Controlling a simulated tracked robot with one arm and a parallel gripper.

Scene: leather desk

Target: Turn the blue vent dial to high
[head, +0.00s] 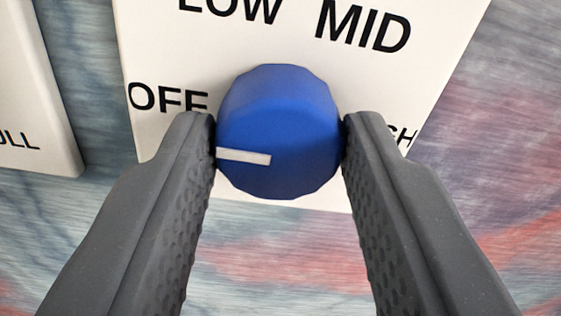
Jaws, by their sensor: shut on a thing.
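The blue vent dial (285,110) stands in the middle of the head view on a white panel (290,36). Its white pointer mark points left, just below the OFF label. LOW and MID are printed above the dial, both cut by the top edge or near it. A label at the right is mostly hidden by my right finger; only its last letters, "CH" or similar, show. My gripper (279,142) is shut on the dial, with one grey finger touching each side of it.
A second white panel (30,95) stands at the left edge, with letters ending in "ULL" partly in view. A gap separates it from the dial's panel. The surface around them is streaked blue, grey and red (490,150) and looks clear at the right.

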